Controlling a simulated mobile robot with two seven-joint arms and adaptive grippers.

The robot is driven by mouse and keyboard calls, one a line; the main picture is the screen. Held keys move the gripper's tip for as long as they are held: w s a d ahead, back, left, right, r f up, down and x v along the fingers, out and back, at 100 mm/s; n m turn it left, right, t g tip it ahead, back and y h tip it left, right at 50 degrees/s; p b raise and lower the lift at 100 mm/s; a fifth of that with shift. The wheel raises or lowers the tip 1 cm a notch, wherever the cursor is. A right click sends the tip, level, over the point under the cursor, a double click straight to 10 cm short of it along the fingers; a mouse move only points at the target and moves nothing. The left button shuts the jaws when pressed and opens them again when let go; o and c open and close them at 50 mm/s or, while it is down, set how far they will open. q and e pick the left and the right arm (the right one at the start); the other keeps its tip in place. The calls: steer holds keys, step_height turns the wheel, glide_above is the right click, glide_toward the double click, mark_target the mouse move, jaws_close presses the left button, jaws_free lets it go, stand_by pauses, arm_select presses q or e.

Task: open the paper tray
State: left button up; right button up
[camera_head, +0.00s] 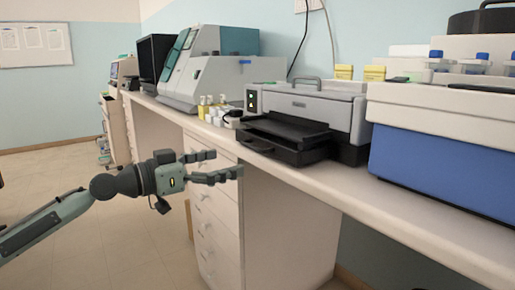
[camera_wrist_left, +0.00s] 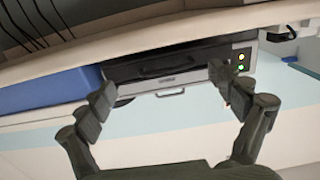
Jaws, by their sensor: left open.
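A grey and black printer (camera_head: 325,108) stands on the counter. Its black paper tray (camera_head: 288,152) sits low at the front, with a handle (camera_head: 256,146) on its front face. The tray front juts out past the printer's upper body; I cannot tell whether it is pulled out at all. In the left wrist view the dark tray front (camera_wrist_left: 150,74) shows between my fingers, tilted. My left gripper (camera_head: 228,163) is open and empty, in front of the counter edge and to the left of the tray, apart from it. My right gripper is out of view.
The long white counter (camera_head: 400,215) has drawers (camera_head: 212,205) under it. A blue and white box (camera_head: 435,140) stands to the right of the printer. Small bottles (camera_head: 212,108) and a teal machine (camera_head: 205,75) stand to its left. The floor at left is clear.

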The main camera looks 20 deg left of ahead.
mark_target(251, 147)
arm_select(q)
steer(key=w+d+p, duration=0.1)
steer(key=w, duration=0.1)
steer(key=w+d+r+p, duration=0.1)
steer(key=w, duration=0.1)
steer(key=w+d+r+p, duration=0.1)
steer(key=shift+w+d+r, duration=0.15)
steer(key=shift+w+d, duration=0.25)
steer(key=shift+w+d+f, duration=0.2)
steer(key=shift+w+d, duration=0.15)
steer(key=shift+w, duration=0.15)
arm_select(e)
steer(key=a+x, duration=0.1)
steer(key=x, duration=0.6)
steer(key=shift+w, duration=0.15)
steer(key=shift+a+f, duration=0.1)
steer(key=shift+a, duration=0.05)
arm_select(q)
steer(key=c, duration=1.4)
steer(key=shift+s+f, duration=0.1)
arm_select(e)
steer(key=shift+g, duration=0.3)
